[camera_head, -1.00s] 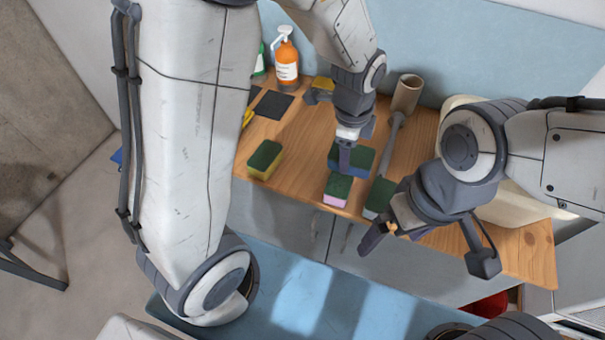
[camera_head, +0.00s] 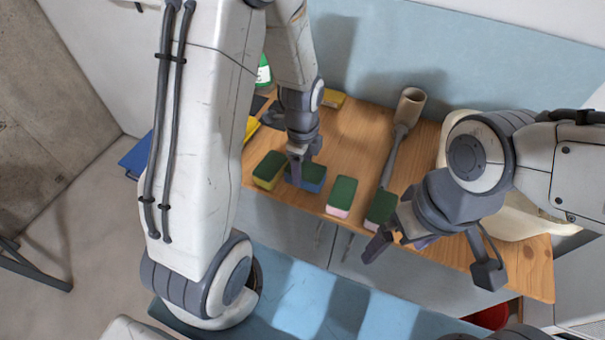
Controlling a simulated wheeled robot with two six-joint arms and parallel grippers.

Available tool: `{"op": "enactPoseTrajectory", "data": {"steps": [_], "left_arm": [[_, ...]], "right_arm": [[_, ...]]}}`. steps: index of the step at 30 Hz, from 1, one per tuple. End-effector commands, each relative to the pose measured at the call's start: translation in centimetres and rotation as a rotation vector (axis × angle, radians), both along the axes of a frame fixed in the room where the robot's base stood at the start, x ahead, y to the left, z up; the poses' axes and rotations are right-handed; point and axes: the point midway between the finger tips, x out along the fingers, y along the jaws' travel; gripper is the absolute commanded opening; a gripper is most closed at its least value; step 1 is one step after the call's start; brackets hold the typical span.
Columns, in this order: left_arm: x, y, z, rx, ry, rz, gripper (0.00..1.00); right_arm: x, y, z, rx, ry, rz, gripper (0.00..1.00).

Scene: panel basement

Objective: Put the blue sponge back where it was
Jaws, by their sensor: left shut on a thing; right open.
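The blue sponge (camera_head: 313,181) has a green top and is held in my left gripper (camera_head: 296,178), which is shut on it. It is at the front of the wooden worktop, between the yellow sponge (camera_head: 269,171) on its left and the pink sponge (camera_head: 341,197) on its right. I cannot tell whether it touches the worktop. Another green-topped sponge (camera_head: 381,208) is further right, partly hidden by my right gripper. My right gripper (camera_head: 388,242) is open and empty, in front of the worktop's front edge.
The wooden worktop (camera_head: 352,130) is clear behind the sponges. A brown cup-ended tool with a grey handle (camera_head: 409,108) lies at the back. A yellow item (camera_head: 334,99) and a green bottle (camera_head: 263,72) are near the wall. A cream basin (camera_head: 520,222) is at the right.

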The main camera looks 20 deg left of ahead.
Motion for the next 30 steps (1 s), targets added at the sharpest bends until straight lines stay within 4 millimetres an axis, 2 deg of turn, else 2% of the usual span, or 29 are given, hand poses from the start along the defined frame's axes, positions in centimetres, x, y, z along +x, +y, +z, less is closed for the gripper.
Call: {"op": "enactPoseTrajectory", "data": {"steps": [3, 7, 17, 18, 20, 30], "left_arm": [[-0.2, 0.0, -1.9, 0.0, 0.008, 0.0, 0.24], [-0.1, 0.0, -3.2, 0.0, 0.004, 0.0, 0.24], [-0.1, -0.1, -3.5, 0.0, 0.001, 0.0, 0.24], [-0.1, -0.1, -3.5, 0.0, 0.001, 0.0, 0.76], [-0.1, -0.1, -3.5, 0.0, 0.001, 0.0, 0.98], [-0.1, -0.1, -3.2, 0.0, 0.001, 0.0, 0.98]], "right_arm": [[0.0, 0.0, 0.4, 0.0, 0.0, 0.0, 1.0], [0.0, 0.0, 0.6, 0.0, 0.0, 0.0, 1.0], [0.0, 0.0, 0.4, 0.0, 0.0, 0.0, 1.0], [0.0, 0.0, 0.4, 0.0, 0.0, 0.0, 1.0], [0.0, 0.0, 0.5, 0.0, 0.0, 0.0, 1.0], [0.0, 0.0, 0.6, 0.0, 0.0, 0.0, 1.0]]}}
